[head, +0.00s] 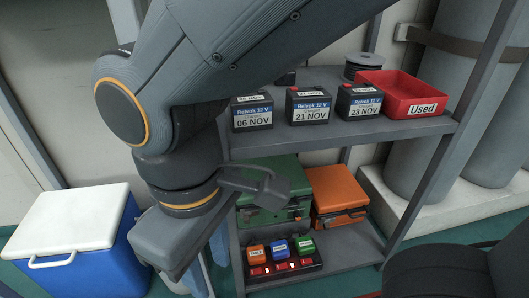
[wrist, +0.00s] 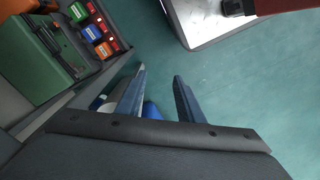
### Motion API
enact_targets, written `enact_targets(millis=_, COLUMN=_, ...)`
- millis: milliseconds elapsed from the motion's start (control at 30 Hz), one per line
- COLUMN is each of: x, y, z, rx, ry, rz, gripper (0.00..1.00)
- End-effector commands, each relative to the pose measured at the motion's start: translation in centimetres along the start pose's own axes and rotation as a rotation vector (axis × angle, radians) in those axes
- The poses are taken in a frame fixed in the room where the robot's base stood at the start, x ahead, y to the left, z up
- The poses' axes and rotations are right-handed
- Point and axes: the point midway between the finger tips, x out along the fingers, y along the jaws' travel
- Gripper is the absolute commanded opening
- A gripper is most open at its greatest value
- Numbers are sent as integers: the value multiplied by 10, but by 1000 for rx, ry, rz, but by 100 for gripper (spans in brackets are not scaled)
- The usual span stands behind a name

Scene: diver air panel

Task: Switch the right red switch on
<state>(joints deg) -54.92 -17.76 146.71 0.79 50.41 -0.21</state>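A dark switch panel (head: 287,277) sits on the lower shelf, with orange, blue and green blocks on it and a row of red switches along its front. The right red switch (head: 306,262) is in front of the green block (head: 305,246). The switch row also shows at the upper left of the wrist view, where the right red switch (wrist: 91,8) is near the top edge. Its position, on or off, is too small to tell. My gripper (wrist: 159,72) is open and empty, its fingers apart over the floor, to the left of the panel in the head view.
A green case (head: 270,200) and an orange case (head: 337,192) stand behind the panel. The upper shelf holds several dated batteries (head: 308,106) and a red bin (head: 403,93). A blue cooler (head: 110,235) stands at left. Grey cylinders (head: 440,110) stand at right.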

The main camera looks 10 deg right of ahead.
Motion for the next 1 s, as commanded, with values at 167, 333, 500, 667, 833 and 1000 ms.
enact_targets(millis=167, x=-36, y=-2, z=2, rx=56, ry=13, rz=-16, gripper=3)
enact_targets(millis=333, x=-82, y=-2, z=4, rx=147, ry=35, rz=-43, gripper=0)
enact_targets(millis=500, x=-125, y=-1, z=5, rx=239, ry=59, rz=-69, gripper=0)
enact_targets(millis=667, x=-158, y=1, z=6, rx=310, ry=80, rz=-87, gripper=0)
enact_targets(millis=833, x=-177, y=3, z=6, rx=355, ry=93, rz=-99, gripper=0)
enact_targets(millis=1000, x=-181, y=4, z=6, rx=370, ry=97, rz=-103, gripper=0)
